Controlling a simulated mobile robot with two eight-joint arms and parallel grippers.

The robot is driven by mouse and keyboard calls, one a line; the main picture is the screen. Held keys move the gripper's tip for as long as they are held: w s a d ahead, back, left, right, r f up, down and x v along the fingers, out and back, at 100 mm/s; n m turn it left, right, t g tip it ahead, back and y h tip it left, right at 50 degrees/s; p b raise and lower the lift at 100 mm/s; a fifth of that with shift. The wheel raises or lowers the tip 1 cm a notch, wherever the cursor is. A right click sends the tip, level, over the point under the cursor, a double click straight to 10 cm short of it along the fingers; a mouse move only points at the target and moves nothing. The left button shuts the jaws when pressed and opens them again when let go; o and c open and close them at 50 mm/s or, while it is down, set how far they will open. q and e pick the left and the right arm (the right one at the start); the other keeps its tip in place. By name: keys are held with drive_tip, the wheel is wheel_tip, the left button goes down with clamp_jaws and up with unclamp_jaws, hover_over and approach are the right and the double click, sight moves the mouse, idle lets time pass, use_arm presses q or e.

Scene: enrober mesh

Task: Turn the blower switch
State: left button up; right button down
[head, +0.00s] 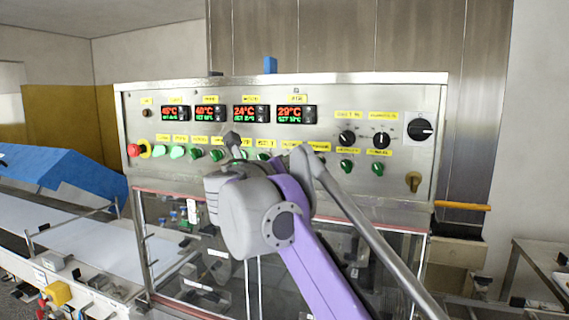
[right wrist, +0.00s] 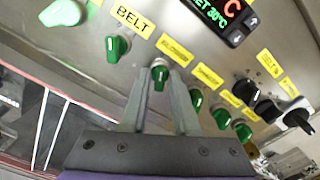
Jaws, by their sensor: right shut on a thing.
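The blower switch (right wrist: 160,75) is a green knob on the steel panel, under a small yellow label (right wrist: 174,50) that seems to read BLOWER. My right gripper (right wrist: 161,88) has its two grey fingers on either side of this knob and is shut on it. In the head view my purple and grey right arm reaches up to the panel and covers much of the switch row, so the gripped knob cannot be made out clearly there. My left gripper is in neither view.
The green BELT switch (right wrist: 117,47) is close to the left finger; more green switches (right wrist: 221,117) follow on the right. The control panel (head: 215,88) also carries a red emergency button (head: 134,150), lit displays (head: 290,114) and black knobs (head: 420,129). A blue cover (head: 60,175) stands left.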

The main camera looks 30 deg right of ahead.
drive_tip(key=c, duration=0.9)
unclamp_jaws()
use_arm(q)
drive_tip(key=shift+s+f+b, duration=0.25)
drive_tip(key=shift+f+b, duration=0.1)
drive_tip(key=shift+f, duration=0.15)
drive_tip(key=shift+s+f+b, duration=0.25)
drive_tip(key=shift+f+b, duration=0.1)
drive_tip(key=shift+f, duration=0.15)
use_arm(e)
drive_tip(key=shift+v, duration=5.4)
drive_tip(key=shift+d, duration=0.1)
